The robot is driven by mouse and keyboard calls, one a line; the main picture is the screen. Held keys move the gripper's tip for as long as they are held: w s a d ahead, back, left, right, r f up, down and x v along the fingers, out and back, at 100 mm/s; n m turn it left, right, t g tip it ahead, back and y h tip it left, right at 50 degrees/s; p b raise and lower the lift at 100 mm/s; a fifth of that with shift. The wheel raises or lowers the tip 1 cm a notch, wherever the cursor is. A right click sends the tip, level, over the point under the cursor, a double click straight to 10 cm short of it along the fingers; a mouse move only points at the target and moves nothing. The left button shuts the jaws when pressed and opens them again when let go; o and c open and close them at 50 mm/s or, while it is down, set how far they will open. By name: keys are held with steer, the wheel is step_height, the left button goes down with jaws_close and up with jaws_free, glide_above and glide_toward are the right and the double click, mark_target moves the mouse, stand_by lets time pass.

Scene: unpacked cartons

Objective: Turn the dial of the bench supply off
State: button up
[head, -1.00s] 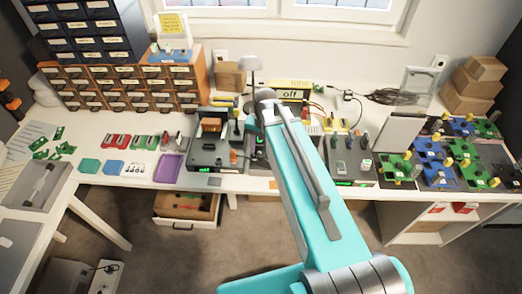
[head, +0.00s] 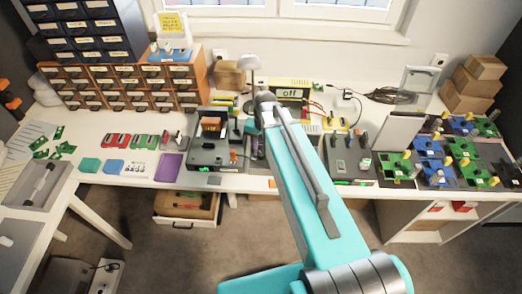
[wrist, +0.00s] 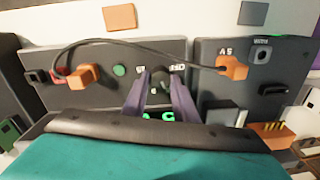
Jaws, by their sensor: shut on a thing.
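The bench supply (wrist: 108,97) shows in the wrist view as a dark grey panel, upside down, with green display characters at its lower edge. Its dial (wrist: 158,73) is small and dark, with an "OFF" mark beside it. My gripper (wrist: 159,80) has its two purple-grey fingers closed on the dial from both sides. The fingertips hide much of the dial, so I cannot tell its exact setting. In the head view my turquoise arm reaches over the bench and hides the gripper and most of the supply.
A black cable joins orange plugs (wrist: 82,75) and (wrist: 232,67) across the panel top. A second grey unit (wrist: 268,82) stands close on the right in the wrist view.

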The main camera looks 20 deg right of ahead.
steer(key=shift+a+n, duration=0.1)
steer(key=shift+n, duration=0.3)
steer(key=n+b, duration=0.1)
steer(key=n, duration=0.2)
steer(key=shift+w, duration=0.1)
steer(key=n+b, duration=0.1)
steer(key=n, duration=0.3)
steer(key=shift+n, duration=0.4)
steer(key=n+b, duration=0.1)
steer(key=n, duration=0.3)
steer(key=shift+a+n+g, duration=0.1)
steer(key=shift+n+g, duration=0.2)
steer(key=n+b, duration=0.1)
steer(key=n, duration=0.3)
steer(key=shift+n, duration=0.4)
steer(key=shift+w, duration=0.1)
steer(key=o, duration=1)
steer(key=shift+o, duration=0.2)
steer(key=shift+r, duration=0.1)
